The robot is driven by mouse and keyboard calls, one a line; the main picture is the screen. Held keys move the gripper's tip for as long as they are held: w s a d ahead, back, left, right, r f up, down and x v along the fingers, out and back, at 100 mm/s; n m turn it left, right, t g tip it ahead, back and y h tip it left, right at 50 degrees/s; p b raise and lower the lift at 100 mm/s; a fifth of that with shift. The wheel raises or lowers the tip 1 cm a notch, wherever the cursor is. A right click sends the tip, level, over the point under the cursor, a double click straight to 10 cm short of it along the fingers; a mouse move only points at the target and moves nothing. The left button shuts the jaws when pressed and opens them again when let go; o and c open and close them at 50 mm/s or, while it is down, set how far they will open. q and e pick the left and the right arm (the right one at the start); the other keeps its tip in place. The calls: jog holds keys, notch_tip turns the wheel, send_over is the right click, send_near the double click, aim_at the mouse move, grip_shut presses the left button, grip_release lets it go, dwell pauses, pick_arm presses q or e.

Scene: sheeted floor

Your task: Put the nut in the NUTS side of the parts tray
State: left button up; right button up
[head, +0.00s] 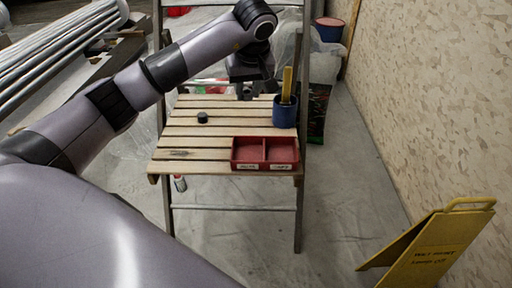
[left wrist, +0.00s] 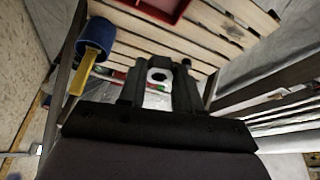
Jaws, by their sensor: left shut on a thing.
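My left gripper (head: 252,86) is above the back of the slatted wooden platform, to the left of the blue cup. In the left wrist view its fingers (left wrist: 158,92) are shut on a dark grey nut (left wrist: 159,67) with a round hole, held clear of the boards. The nut is too dark to make out in the head view. The red parts tray (head: 265,138) lies at the front right of the platform, with two empty compartments side by side. Each has a white label, too small to read surely. The tray's edge also shows in the left wrist view (left wrist: 165,13). My right gripper is out of view.
A blue cup (head: 284,115) with a yellow handle (head: 287,83) stands behind the tray, close to my gripper. A small black piece (head: 202,117) sits on the platform's left half. A yellow floor sign (head: 435,250) stands front right. The boards left of the tray are clear.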

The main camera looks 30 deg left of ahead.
pick_arm(q)
jog(key=b, duration=0.3)
send_over(248, 156)
jog(key=s+d, duration=0.1)
notch_tip(248, 156, down, 8)
jog(key=f, duration=0.1)
notch_tip(248, 156, down, 6)
jog(key=shift+f+b, duration=0.1)
jog(key=shift+b, duration=0.9)
jog(key=shift+w+f, duration=0.1)
jog(key=shift+f, duration=0.3)
notch_tip(248, 156, down, 4)
jog(key=shift+r+b, duration=0.15)
jog(key=shift+b, duration=0.75)
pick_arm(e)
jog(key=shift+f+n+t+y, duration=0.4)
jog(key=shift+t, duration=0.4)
